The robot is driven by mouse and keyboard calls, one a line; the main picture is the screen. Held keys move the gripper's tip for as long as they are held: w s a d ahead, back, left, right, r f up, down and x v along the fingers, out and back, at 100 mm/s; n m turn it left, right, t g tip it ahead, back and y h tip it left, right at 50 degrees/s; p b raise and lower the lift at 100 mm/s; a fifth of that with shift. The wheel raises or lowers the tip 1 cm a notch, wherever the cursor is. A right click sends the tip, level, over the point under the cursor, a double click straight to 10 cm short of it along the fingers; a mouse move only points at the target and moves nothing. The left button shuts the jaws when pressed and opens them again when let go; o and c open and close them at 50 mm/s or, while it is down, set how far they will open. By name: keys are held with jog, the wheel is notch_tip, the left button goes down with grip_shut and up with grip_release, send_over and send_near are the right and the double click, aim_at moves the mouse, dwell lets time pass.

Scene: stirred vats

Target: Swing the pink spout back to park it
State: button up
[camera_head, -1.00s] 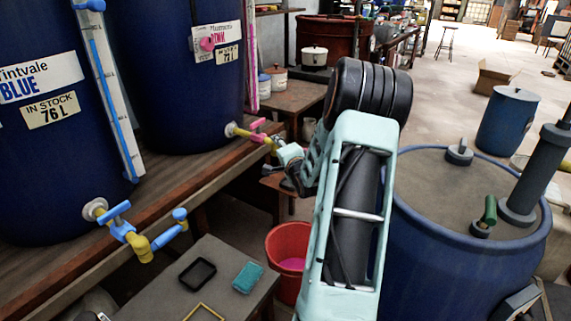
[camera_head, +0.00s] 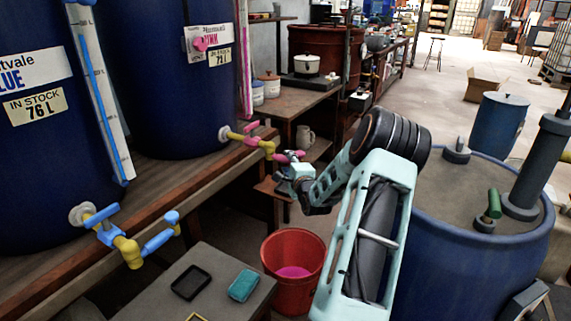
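The pink spout (camera_head: 291,156) is on the yellow elbow of the pink tap (camera_head: 254,138), at the foot of the rear blue vat. It points to the right, away from the vat. My gripper (camera_head: 288,177) is beside the spout, at its outer end. The fingers are small and partly hidden by the wrist, so I cannot tell whether they are closed on the spout or only touching it. The rear vat (camera_head: 165,75) carries a label with a pink mark.
A red bucket (camera_head: 293,268) with pink liquid stands on the floor below. The blue tap (camera_head: 112,228) sticks out at the left above a grey stand with a black tray (camera_head: 191,282) and a teal sponge (camera_head: 244,284). A large blue drum (camera_head: 470,240) stands close at right.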

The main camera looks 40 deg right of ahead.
aim_at(287, 162)
jog(key=shift+b+x, duration=0.3)
jog(key=shift+x, duration=1.35)
jog(key=shift+c, duration=0.4)
grip_shut()
